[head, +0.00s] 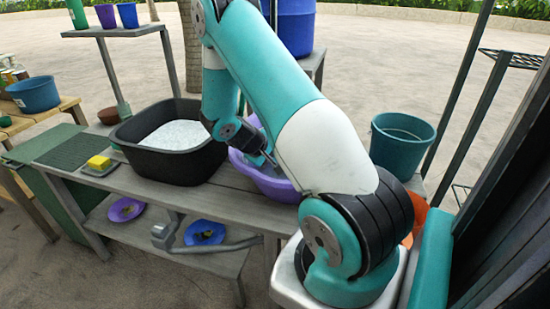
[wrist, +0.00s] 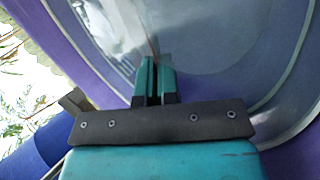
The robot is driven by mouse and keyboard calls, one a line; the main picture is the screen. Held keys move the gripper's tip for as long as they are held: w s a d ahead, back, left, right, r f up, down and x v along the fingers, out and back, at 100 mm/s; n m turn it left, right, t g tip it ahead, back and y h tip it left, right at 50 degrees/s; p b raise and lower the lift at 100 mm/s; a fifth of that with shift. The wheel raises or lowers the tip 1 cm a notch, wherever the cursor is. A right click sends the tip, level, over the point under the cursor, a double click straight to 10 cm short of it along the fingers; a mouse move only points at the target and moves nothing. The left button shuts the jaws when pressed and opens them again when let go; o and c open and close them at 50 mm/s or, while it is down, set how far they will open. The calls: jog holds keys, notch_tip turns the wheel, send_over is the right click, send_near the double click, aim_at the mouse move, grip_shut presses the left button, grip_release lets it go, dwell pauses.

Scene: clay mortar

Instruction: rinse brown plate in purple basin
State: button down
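The purple basin (head: 272,182) stands on the bench in the middle of the head view, partly behind my arm. My gripper (head: 270,158) reaches down into it. In the wrist view the basin's inside (wrist: 285,95) fills most of the picture, with a pale, clear, water-like surface. My gripper's teal fingers (wrist: 156,80) are close together over that surface, with a narrow dark gap. A faint brownish patch shows beyond the fingertips; I cannot tell whether it is a plate or a reflection. No brown plate is clearly visible in either view.
A black tub (head: 170,165) with pale contents stands left of the basin. A yellow sponge (head: 99,162) lies farther left. A teal bucket (head: 402,140) stands to the right.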

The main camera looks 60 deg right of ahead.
notch_tip(320, 180, up, 15)
jog(key=p, duration=1.2)
jog(key=shift+w+a+p, duration=0.15)
jog(key=shift+a+p, duration=0.05)
jog(key=shift+p, duration=0.2)
jog(key=shift+f, duration=0.1)
dwell(0.3)
